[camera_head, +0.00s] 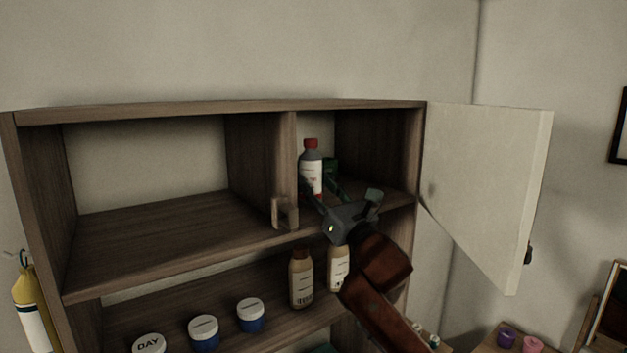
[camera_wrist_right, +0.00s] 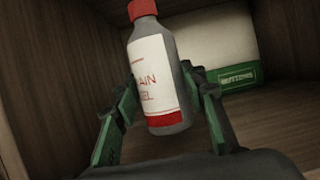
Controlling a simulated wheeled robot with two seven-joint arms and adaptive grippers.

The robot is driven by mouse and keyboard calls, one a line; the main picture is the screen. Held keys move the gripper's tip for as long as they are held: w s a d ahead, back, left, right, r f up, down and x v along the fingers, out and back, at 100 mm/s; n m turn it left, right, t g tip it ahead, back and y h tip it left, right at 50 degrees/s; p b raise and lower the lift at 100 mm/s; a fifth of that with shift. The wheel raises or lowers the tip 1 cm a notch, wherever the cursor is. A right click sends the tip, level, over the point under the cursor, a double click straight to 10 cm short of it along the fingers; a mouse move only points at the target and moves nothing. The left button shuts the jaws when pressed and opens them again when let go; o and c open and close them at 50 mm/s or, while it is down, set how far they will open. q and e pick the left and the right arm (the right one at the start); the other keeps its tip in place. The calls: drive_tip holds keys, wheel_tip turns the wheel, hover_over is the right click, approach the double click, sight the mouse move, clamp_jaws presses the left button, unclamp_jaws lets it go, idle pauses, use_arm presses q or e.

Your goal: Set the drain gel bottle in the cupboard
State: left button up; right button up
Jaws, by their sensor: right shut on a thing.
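The drain gel bottle (camera_head: 311,172) is grey with a red cap and a white label. It is inside the upper right compartment of the cupboard (camera_head: 260,108), close to the divider. It also shows in the right wrist view (camera_wrist_right: 155,75), tilted in that picture. My right gripper (camera_head: 318,186) reaches into the compartment from the front and is shut on the bottle, with a green finger on each side of it in the wrist view (camera_wrist_right: 158,105). Whether the bottle's base touches the shelf is hidden. The white cupboard door (camera_head: 487,185) stands open to the right. My left gripper is not in view.
A green box (camera_wrist_right: 238,76) stands behind the bottle in the same compartment. The upper left compartment is empty. The lower shelf holds brown-capped bottles (camera_head: 301,278) and blue jars with white lids (camera_head: 203,331). A yellow bottle (camera_head: 31,300) hangs at the left.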

drive_tip(key=shift+a+f, duration=0.15)
drive_tip(key=shift+f, duration=0.15)
drive_tip(key=shift+s, duration=0.2)
drive_tip(key=shift+d, duration=0.2)
drive_tip(key=shift+w+a+f, duration=0.1)
drive_tip(key=shift+f, duration=0.15)
drive_tip(key=o, duration=1.4)
